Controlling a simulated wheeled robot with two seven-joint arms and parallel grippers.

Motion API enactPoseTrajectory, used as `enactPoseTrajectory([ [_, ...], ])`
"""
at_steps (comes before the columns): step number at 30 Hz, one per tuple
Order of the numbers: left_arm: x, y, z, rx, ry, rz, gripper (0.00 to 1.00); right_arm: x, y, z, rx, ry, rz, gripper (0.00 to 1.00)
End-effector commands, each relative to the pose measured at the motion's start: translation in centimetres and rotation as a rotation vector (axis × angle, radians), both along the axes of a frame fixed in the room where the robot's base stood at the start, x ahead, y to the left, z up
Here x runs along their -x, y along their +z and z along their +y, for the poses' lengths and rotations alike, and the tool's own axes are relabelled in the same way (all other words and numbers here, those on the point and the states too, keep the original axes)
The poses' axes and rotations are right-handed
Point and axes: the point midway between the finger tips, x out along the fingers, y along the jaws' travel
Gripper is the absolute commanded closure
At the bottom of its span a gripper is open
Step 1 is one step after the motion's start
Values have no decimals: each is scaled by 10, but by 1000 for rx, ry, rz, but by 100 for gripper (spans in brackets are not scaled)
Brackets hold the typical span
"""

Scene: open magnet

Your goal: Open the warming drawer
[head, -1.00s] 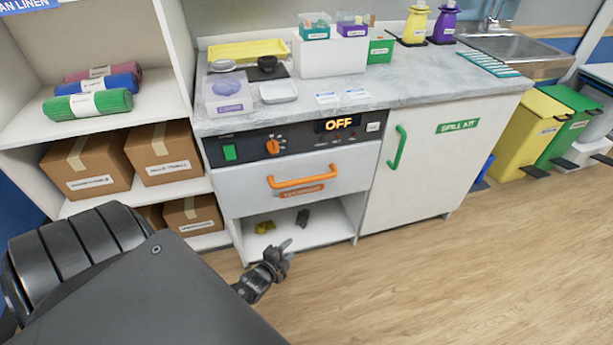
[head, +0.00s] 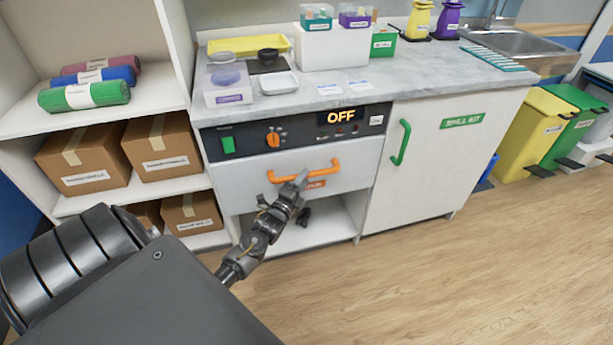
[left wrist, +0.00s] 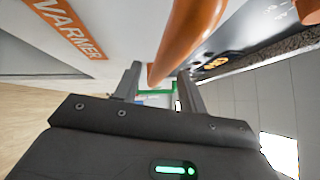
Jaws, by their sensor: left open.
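The warming drawer (head: 238,187) is a white front with an orange bar handle (head: 282,177), and it is shut under the control panel. My left gripper (head: 301,180) is in front of the drawer, at the middle of the handle. In the left wrist view the gripper (left wrist: 158,82) is open, with the orange handle (left wrist: 186,40) near and partly between its two fingers. Whether a finger touches the handle cannot be told. The orange label (left wrist: 68,22) reading WARMER shows beside it. My right gripper is not in view.
The control panel (head: 308,133) above reads OFF. A white cabinet door (head: 425,165) with a green handle stands to the right. Shelves with brown boxes (head: 84,160) stand to the left. Below the drawer is an open niche (head: 330,215). The wooden floor in front is clear.

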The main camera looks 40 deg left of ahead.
Motion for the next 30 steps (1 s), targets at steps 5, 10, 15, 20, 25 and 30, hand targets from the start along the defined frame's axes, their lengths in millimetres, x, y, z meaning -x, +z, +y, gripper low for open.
enactPoseTrajectory([
  [5, -21, 2, 4, -1, 0, 0, 59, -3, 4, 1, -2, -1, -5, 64],
  [10, -27, 3, 5, -1, 0, 1, 59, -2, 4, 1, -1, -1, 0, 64],
  [15, -27, 3, 5, -1, 0, 2, 59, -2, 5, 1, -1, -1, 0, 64],
  [20, -27, 3, 5, -1, 0, 2, 72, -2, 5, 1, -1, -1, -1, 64],
  [25, -27, 3, 5, 0, 0, 2, 94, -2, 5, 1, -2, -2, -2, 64],
  [30, -27, 3, 5, 0, 0, 2, 100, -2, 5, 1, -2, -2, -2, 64],
])
